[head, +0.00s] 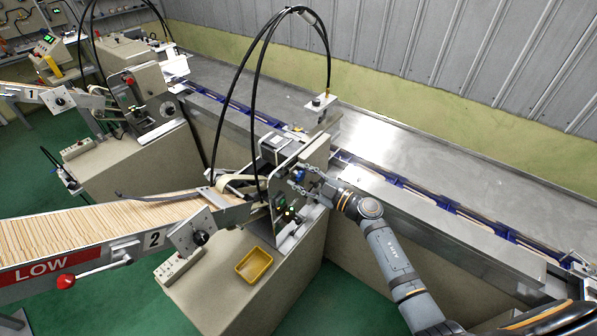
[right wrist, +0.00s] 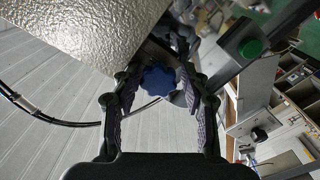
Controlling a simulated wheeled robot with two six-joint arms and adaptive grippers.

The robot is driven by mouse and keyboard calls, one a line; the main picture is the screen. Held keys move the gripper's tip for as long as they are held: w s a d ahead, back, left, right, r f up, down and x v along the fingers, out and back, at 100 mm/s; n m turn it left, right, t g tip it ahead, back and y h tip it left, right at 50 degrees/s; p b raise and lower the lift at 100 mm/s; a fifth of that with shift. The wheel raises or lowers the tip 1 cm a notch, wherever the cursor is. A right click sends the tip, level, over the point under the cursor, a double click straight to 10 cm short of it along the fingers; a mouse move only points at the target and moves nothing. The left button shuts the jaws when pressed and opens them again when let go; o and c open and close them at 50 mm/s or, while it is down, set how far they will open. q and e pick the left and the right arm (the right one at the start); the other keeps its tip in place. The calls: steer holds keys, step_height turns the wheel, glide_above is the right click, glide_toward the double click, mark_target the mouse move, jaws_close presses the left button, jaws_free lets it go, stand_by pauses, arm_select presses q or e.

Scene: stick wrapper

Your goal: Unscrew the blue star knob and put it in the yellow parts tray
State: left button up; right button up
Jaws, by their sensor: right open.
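The blue star knob (head: 299,174) is on the side of the grey machine head at the end of the stick feeder. It also shows in the right wrist view (right wrist: 158,80), between the two fingers. My right gripper (head: 305,182) is open at the knob, with a finger on either side and a visible gap to the knob. The yellow parts tray (head: 254,265) lies on the beige cabinet top, in front of the machine and to the left of my right arm. It looks empty. My left gripper is not in view.
Black cables (head: 262,90) arch above the machine. The feeder chute (head: 90,232) full of sticks comes in from the left, with a red-knobbed lever (head: 66,281) below. A steel conveyor (head: 420,165) runs behind my right arm. The cabinet top around the tray is mostly clear.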

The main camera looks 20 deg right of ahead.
steer(key=m, duration=0.8)
steer(key=shift+w+d+f, duration=0.15)
steer(key=m, duration=0.2)
steer(key=shift+m, duration=0.3)
steer(key=shift+r, duration=0.2)
